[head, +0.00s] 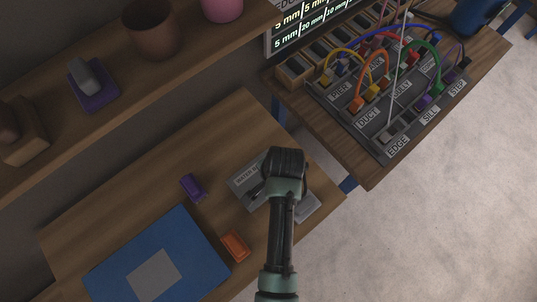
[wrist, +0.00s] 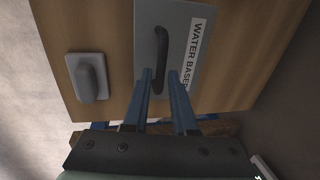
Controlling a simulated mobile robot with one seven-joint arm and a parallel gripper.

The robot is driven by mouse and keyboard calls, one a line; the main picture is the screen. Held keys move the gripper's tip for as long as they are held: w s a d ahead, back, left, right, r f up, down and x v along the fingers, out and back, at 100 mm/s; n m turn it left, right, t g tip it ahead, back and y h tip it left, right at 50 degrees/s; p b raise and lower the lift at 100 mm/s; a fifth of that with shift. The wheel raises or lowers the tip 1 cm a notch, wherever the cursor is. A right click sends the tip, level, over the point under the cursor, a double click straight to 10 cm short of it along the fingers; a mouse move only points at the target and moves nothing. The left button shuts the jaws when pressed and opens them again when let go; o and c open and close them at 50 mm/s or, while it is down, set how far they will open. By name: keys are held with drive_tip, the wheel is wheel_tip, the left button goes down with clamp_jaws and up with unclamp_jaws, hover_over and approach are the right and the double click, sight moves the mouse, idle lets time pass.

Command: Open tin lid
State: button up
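A flat grey tin (head: 243,180) with a white label reading "WATER BASE…" lies on the wooden bench, partly covered by my arm in the head view. In the wrist view the grey lid surface (wrist: 180,20) carries a dark bar handle (wrist: 161,45). My gripper (wrist: 160,74) is open, its two blue fingers apart, pointing at the lid. The near part of the handle shows between the fingers. I cannot tell whether the fingers touch the handle or are still above it. The lid looks shut.
A grey block with a raised grip (wrist: 88,78) sits left of the tin in the wrist view. A purple block (head: 193,187), an orange block (head: 236,246) and a blue panel (head: 190,235) lie on the bench. A cabled board (head: 375,125) stands beyond at right.

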clamp_jaws()
idle(1.1)
